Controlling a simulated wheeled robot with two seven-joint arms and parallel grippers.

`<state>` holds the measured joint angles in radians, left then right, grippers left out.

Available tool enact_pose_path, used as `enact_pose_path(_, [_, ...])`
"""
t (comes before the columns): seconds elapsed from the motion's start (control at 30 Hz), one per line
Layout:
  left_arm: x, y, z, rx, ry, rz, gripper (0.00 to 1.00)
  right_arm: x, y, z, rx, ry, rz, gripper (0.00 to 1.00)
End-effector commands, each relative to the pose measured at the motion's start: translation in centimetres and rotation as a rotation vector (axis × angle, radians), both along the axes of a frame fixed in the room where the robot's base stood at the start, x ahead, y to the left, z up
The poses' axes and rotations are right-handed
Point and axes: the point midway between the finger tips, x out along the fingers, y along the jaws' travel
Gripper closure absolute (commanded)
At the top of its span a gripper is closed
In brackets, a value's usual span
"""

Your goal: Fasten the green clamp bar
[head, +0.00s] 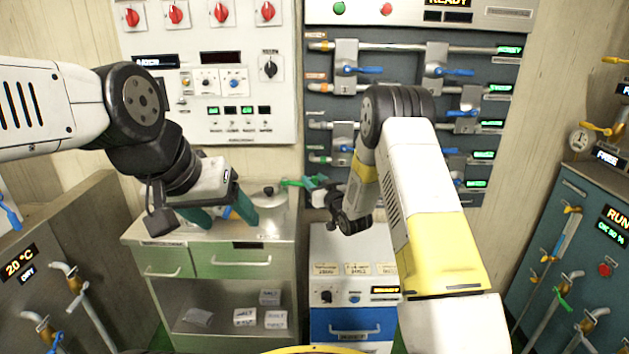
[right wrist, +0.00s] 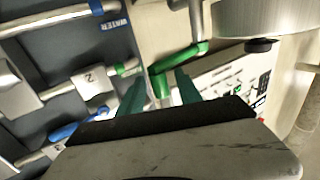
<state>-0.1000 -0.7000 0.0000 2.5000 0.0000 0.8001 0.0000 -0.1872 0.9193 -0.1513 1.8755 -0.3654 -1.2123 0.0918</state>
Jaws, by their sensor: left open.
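The green clamp bar (right wrist: 181,57) shows in the right wrist view as a bent green bar beside a large grey metal vessel (right wrist: 272,16). In the head view a thin green piece of it (head: 293,183) shows by the kettle (head: 268,192) on the cabinet. My right gripper (right wrist: 160,84) has its teal fingers apart, with the bar's lower end seen between or just beyond the tips; contact cannot be told. In the head view my right gripper (head: 316,182) is right of the kettle. My left gripper (head: 220,216) is open above the cabinet top, in front of the kettle.
A pipe panel (head: 412,120) with blue-handled valves stands behind my right arm. A white control panel (head: 206,70) is on the wall behind the cabinet (head: 158,240). A low unit with a blue drawer (head: 352,322) stands right of the cabinet.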

Motion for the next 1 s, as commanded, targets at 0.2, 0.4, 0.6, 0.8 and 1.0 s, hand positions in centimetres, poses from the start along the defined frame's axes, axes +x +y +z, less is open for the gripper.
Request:
enact_pose_path(0.2, [0.0,0.0,0.0,0.0,0.0,0.0,0.34,-0.02,-0.01,0.02,0.0,0.0,0.0,1.0])
enact_pose_path(0.4, [0.0,0.0,0.0,0.0,0.0,0.0,0.34,-0.01,-0.02,0.02,0.0,0.0,0.0,1.0])
enact_pose_path(0.6, [0.0,0.0,0.0,0.0,0.0,0.0,0.34,-0.02,-0.02,0.03,0.0,-0.001,0.0,1.0])
enact_pose_path(0.8, [0.0,0.0,0.0,0.0,0.0,0.0,0.34,-0.02,-0.03,0.04,0.0,-0.001,0.0,1.0])
enact_pose_path(1.0, [0.0,0.0,0.0,0.0,0.0,0.0,0.34,-0.01,-0.04,0.04,0.0,-0.001,0.0,1.0])
